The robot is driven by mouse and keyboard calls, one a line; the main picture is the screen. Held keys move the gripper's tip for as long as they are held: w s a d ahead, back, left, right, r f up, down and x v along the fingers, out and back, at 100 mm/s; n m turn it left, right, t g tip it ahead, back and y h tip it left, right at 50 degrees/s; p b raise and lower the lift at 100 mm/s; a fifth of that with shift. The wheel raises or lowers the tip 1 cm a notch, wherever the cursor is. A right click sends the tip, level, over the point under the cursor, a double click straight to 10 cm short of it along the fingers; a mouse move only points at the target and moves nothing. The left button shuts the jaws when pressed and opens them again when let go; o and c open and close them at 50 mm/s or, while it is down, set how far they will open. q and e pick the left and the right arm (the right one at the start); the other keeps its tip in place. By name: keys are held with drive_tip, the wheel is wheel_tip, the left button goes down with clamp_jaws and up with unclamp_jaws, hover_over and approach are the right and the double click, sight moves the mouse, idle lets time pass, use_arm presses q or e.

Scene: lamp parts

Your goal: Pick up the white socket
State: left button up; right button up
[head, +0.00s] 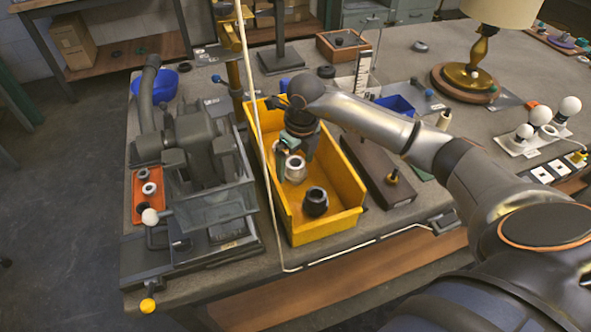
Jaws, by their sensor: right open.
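The white socket (295,169) stands in the yellow bin (352,215), near its middle. My right gripper (294,155) reaches down into the bin from above, its fingers at the top of the white socket. The gripper is open. It partly hides the socket's upper part, and I cannot tell whether the fingers touch it. A black socket (316,203) stands in the same bin, nearer the front. My left gripper is not in view.
A grey vise-like machine (195,150) stands left of the bin, with an orange tray (150,185) beside it. A dark block (375,170) lies right of the bin. A brass lamp (478,60) and white bulbs (569,107) are further right. A pale cord (262,130) runs past the bin's left side.

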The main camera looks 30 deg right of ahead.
drive_tip(key=shift+f, duration=0.25)
drive_tip(key=c, duration=1.4)
drive_tip(key=shift+o, duration=0.2)
drive_tip(key=shift+r, duration=0.1)
